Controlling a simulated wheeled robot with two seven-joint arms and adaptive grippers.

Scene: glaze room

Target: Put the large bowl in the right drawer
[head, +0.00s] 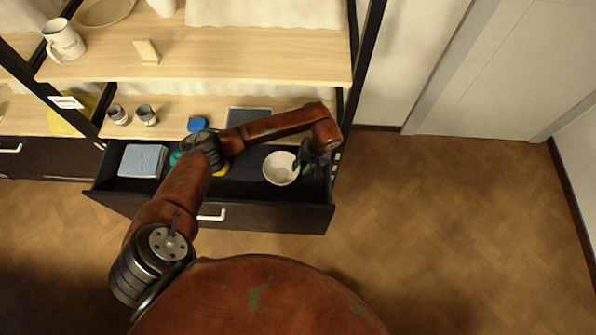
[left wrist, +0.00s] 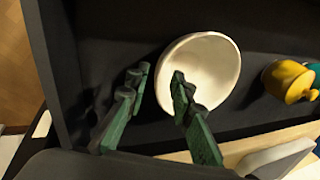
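The large white bowl (head: 281,168) is inside the open right drawer (head: 262,214), near its right end. It looks upright and seems to rest on the drawer floor. My left gripper (head: 307,160) is over the drawer at the bowl's right side. In the left wrist view the left gripper (left wrist: 160,80) is open, with one finger outside the bowl (left wrist: 218,64) and the other over its inside, so the fingers straddle the near rim. A gap shows between the outer finger and the bowl wall. My right gripper is not in view.
A shelf above the drawer carries small cups (head: 147,115), a blue item (head: 197,124) and a dark tray (head: 248,115). The floor at right is clear.

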